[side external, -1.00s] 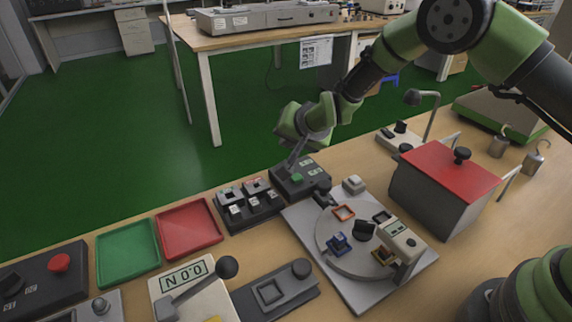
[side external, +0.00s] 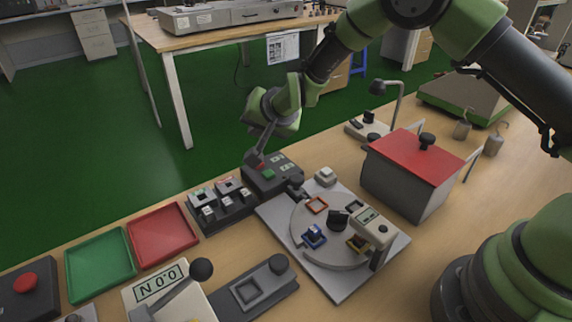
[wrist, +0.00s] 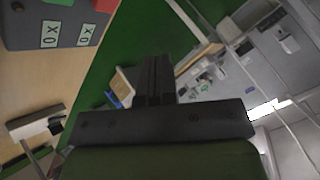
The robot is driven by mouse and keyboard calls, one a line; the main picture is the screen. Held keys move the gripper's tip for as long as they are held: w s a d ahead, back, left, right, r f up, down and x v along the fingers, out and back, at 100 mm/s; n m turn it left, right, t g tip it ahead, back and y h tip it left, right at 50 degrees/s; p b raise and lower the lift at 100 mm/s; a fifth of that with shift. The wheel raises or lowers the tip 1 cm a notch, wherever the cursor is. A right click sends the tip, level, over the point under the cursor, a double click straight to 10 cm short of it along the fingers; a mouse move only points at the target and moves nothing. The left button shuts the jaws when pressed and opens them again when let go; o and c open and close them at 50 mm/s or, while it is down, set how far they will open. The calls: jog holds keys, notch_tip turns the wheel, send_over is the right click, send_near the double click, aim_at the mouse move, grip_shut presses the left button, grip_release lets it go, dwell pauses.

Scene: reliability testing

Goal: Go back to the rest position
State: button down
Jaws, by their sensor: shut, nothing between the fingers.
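My gripper (side external: 254,158) is shut and empty, pointing down just above the back left part of a dark button box (side external: 287,184). The box has a green button (side external: 268,174) and a red button (side external: 259,164), the red one partly hidden by the fingers. In the wrist view my shut fingers (wrist: 157,62) show at the centre, side by side. The button box (wrist: 72,30) lies at the upper left there, apart from the fingers. Whether the tips touch the box cannot be told from the side view.
Left of the box stand a switch rack (side external: 222,207), a red tray (side external: 161,237) and a green tray (side external: 100,266). In front is a round turntable (side external: 317,256) on a white plate. A red-lidded box (side external: 408,185) stands right. Behind the bench edge is open green floor (side external: 120,170).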

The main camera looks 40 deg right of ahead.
jog(key=s+d+r+n+y, duration=0.1)
jog(key=s+d+r, duration=0.1)
jog(key=s+r, duration=0.55)
jog(key=s+d+r+n, duration=0.1)
jog(key=s+r, duration=0.3)
jog(key=r, duration=0.7)
jog(key=s+d+r+n+g, duration=0.1)
jog(key=s+d, duration=0.1)
jog(key=s, duration=0.9)
jog(key=s+d+r+g, duration=0.1)
jog(key=s, duration=1)
jog(key=shift+s+d+n, duration=0.25)
jog(key=shift+d+n, duration=0.1)
jog(key=shift+n, duration=0.05)
